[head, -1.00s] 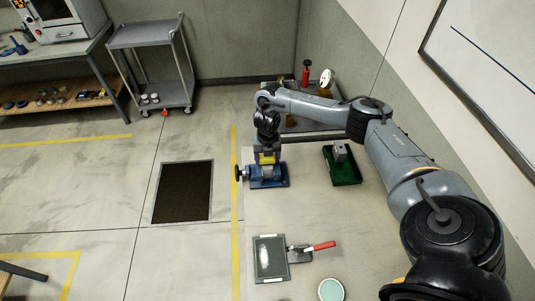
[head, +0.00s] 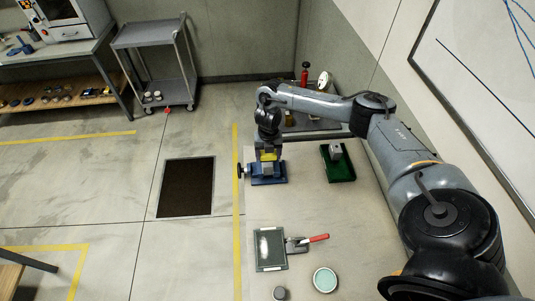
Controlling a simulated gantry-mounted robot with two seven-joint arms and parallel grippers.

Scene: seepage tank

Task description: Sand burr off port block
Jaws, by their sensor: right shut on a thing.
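My right arm reaches from the right to a blue vise (head: 267,173) at the left edge of the pale worktop. My right gripper (head: 268,149) points down over the vise jaws and is shut on a small yellow piece (head: 268,157). The yellow piece is at the top of the vise; contact with anything clamped there is too small to tell. A grey block (head: 336,153) sits in a green tray (head: 341,172) to the right of the vise. Whether this or something in the vise is the port block, I cannot tell. My left gripper is out of view.
A dark plate with a pale patch (head: 264,246) and a red-handled tool (head: 308,240) lie nearer on the worktop (head: 320,215). A round pale green dish (head: 325,279) and a grey round piece (head: 279,293) are nearby. A red bottle (head: 304,76) stands behind my arm.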

